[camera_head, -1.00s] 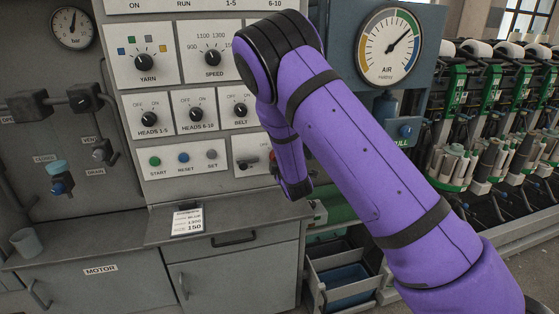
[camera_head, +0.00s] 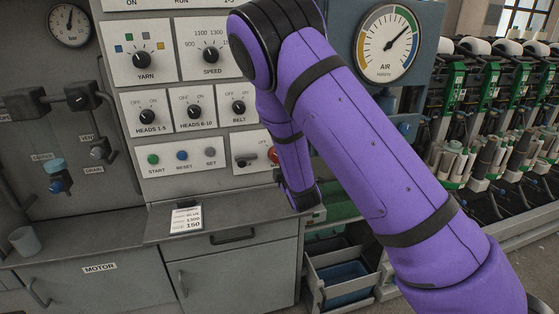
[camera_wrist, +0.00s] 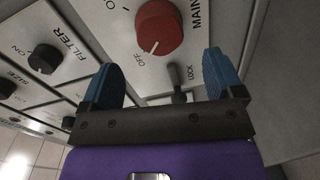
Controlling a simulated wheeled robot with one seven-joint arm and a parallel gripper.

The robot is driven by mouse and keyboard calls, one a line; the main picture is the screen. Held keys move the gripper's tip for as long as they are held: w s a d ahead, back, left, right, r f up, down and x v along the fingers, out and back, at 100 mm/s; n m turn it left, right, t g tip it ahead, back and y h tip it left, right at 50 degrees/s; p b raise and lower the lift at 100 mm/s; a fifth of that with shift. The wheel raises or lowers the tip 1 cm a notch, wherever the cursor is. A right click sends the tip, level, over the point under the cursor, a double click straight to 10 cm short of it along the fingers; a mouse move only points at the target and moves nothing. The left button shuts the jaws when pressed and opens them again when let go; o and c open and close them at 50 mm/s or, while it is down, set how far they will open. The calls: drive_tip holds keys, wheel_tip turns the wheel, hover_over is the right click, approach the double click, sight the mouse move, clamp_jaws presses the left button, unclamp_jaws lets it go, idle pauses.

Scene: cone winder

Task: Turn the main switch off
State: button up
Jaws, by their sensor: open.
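The main switch is a round red knob (camera_wrist: 160,27) on a pale plate in the wrist view. A white pointer line shows on its lower edge, on the side of the OFF label (camera_wrist: 139,61).
A small LOCK lever (camera_wrist: 179,96) sits below the knob, close to the right finger. A black FILTER knob (camera_wrist: 43,58) is on a neighbouring plate to the left. In the head view, a grey desk ledge (camera_head: 240,215) juts out below the panel.

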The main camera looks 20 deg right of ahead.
drive_tip(key=shift+s+r, duration=0.15)
drive_tip(key=shift+s, duration=2.05)
drive_tip(key=s+d+r+m+g, duration=0.35)
drive_tip(key=s+r+m, duration=0.25)
drive_tip(key=r, duration=0.2)
drive_tip(key=s+d+r+m+g, duration=0.2)
drive_tip(key=s+r+m+g, duration=0.3)
drive_tip(key=r, duration=0.4)
drive_tip(key=s+d+r+m+g, duration=0.1)
drive_tip(key=s+r+m, duration=0.2)
drive_tip(key=s, duration=1)
drive_tip(key=s+r+m+g, duration=0.2)
drive_tip(key=s+r, duration=0.2)
drive_tip(key=s, duration=0.9)
drive_tip(key=shift+s+d+r+m, duration=0.25)
drive_tip(key=shift+s+d+m, duration=0.15)
